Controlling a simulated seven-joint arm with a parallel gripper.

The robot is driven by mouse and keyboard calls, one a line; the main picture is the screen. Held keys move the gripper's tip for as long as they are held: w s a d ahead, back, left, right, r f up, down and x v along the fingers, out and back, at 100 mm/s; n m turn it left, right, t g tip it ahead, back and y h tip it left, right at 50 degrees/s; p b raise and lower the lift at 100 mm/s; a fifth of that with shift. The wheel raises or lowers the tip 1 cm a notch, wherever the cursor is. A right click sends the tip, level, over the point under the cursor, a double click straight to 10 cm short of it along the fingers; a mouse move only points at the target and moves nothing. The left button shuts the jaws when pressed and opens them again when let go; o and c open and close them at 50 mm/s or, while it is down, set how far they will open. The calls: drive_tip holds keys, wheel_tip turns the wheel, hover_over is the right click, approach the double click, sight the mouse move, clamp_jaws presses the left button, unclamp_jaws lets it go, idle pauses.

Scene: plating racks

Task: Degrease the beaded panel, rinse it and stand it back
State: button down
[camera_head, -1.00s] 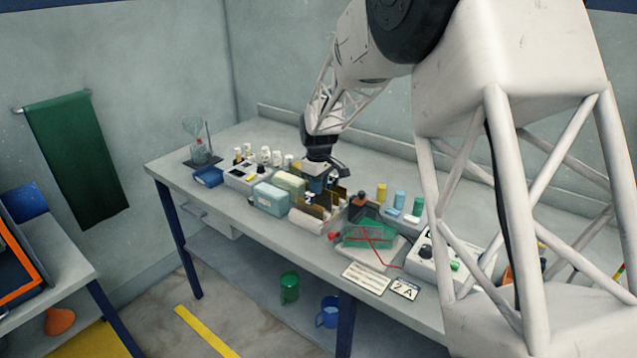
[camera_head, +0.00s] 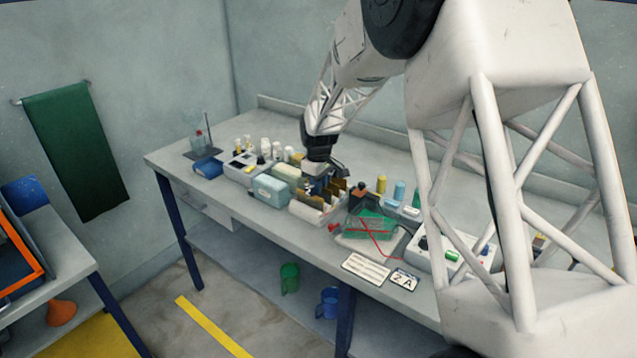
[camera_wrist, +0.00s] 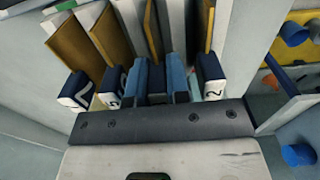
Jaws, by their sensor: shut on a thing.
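Several thin upright panels with brown or grey faces stand side by side in a pale rack (camera_head: 311,213) on the bench. In the wrist view, blue end tags with white numbered faces top some panels, including one (camera_wrist: 80,90) at left and one (camera_wrist: 212,82) marked 2 at right. My gripper (camera_wrist: 157,85) is low over the rack. It is shut on the dark blue top of a middle panel (camera_wrist: 153,35), which is still among the others. The fingers hide that panel's tag. I cannot make out beads on any panel.
A light blue box (camera_head: 272,190) stands left of the rack. Right of it are a green mesh item (camera_head: 372,226) with red lines, yellow and blue bottles (camera_head: 399,190), and a control box (camera_head: 440,250). Two label cards lie at the front edge. Neighbouring panels leave little side room.

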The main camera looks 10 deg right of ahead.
idle(0.4)
drive_tip(key=c, duration=1)
unclamp_jaws()
drive_tip(key=shift+r, duration=3.85)
